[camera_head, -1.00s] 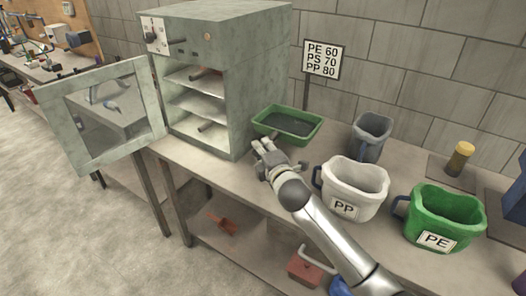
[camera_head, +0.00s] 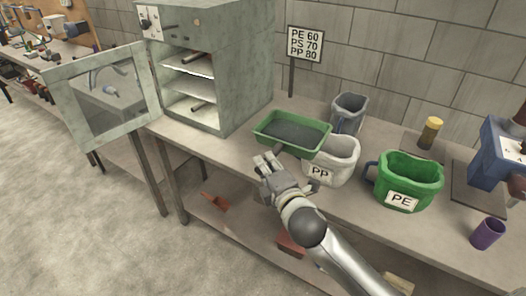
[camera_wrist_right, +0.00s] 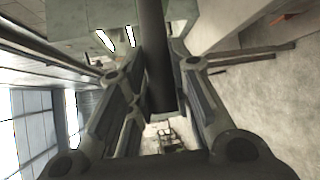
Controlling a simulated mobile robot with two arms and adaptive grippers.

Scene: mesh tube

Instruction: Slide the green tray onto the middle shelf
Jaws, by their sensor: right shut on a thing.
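The green tray (camera_head: 292,133), with dark grey contents, is over the bench to the right of the oven, its right end in front of the grey jug and over the back of the white PP jug. My right gripper (camera_head: 268,163) is at the tray's near left edge, shut on it. In the wrist view a dark upright strip, seemingly the tray's edge (camera_wrist_right: 160,60), stands between the fingers. The oven (camera_head: 240,70) is open; its middle shelf (camera_head: 188,87) looks empty. A brown rod lies on the shelf above, another on the oven floor. My left gripper is out of view.
The oven door (camera_head: 105,95) hangs wide open to the left. A grey jug (camera_head: 347,115), the white PP jug (camera_head: 330,160) and green PE jug (camera_head: 407,182) stand on the right. A sign (camera_head: 304,44) stands behind the tray. The bench front by the oven is clear.

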